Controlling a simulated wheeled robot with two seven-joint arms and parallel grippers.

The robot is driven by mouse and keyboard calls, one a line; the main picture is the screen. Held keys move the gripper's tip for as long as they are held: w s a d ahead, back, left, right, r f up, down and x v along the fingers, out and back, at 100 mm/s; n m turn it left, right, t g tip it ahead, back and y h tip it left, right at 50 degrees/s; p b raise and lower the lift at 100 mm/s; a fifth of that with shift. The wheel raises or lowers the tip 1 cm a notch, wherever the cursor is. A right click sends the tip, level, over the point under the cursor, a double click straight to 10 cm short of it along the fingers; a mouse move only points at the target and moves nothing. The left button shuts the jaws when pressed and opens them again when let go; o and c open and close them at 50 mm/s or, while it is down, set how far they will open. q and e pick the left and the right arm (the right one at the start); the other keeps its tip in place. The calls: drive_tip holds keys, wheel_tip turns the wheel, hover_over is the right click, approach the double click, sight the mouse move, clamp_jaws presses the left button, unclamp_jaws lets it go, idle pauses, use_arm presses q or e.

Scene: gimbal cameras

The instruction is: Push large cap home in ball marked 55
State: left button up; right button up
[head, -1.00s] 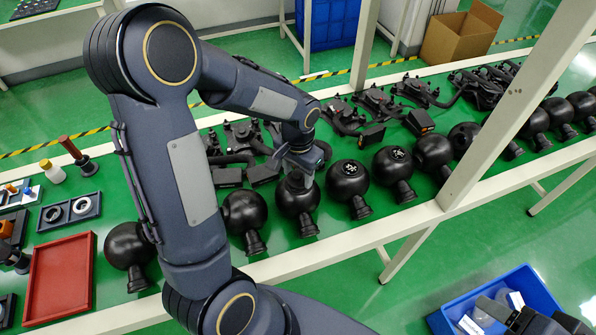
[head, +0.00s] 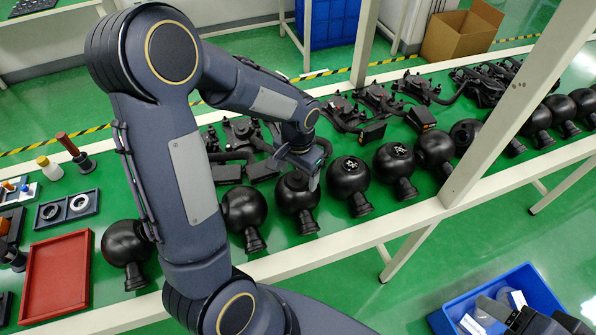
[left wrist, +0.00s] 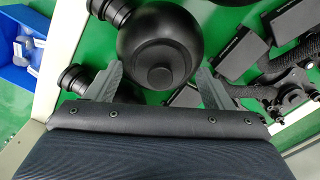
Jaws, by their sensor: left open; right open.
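My left gripper (head: 312,176) is over the upper right of a black ball (head: 297,205) in the row on the bench. In the left wrist view its two grey fingers (left wrist: 160,85) are spread wide, with nothing held between them. The same ball (left wrist: 150,35) lies beyond them, and a round black cap (left wrist: 160,77) sits in its near face. I cannot tell whether the cap is flush. No number 55 is readable. My right gripper (head: 508,312), dark and partly cut off by the frame, is open at the lower right.
Other black balls stand on both sides, two with white-marked tops (head: 349,166). Black gimbal arms (head: 375,100) lie behind the row. A white post (head: 515,105) rises at the right. A blue bin (head: 535,290) is beside my right gripper. An empty red tray (head: 58,278) is at the left.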

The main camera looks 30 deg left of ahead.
sight(298, 175)
use_arm(q)
drive_tip(key=shift+r, duration=0.1)
wheel_tip(298, 175, up, 7)
drive_tip(key=shift+r, duration=0.3)
idle(0.5)
drive_tip(key=shift+s+r, duration=0.1)
drive_tip(key=s+d+r+n+t+h, duration=0.1)
drive_tip(key=s+d+r+t+h, duration=0.1)
drive_tip(key=s, duration=0.6)
drive_tip(key=s+d+r+n+t+h, duration=0.1)
drive_tip(key=s+d+r+n+t, duration=0.1)
drive_tip(key=s, duration=0.7)
drive_tip(key=shift+r+n+t+h, duration=0.3)
drive_tip(key=shift+r+t+h, duration=0.1)
drive_tip(key=shift+r+t, duration=0.35)
drive_tip(key=shift+f, duration=0.1)
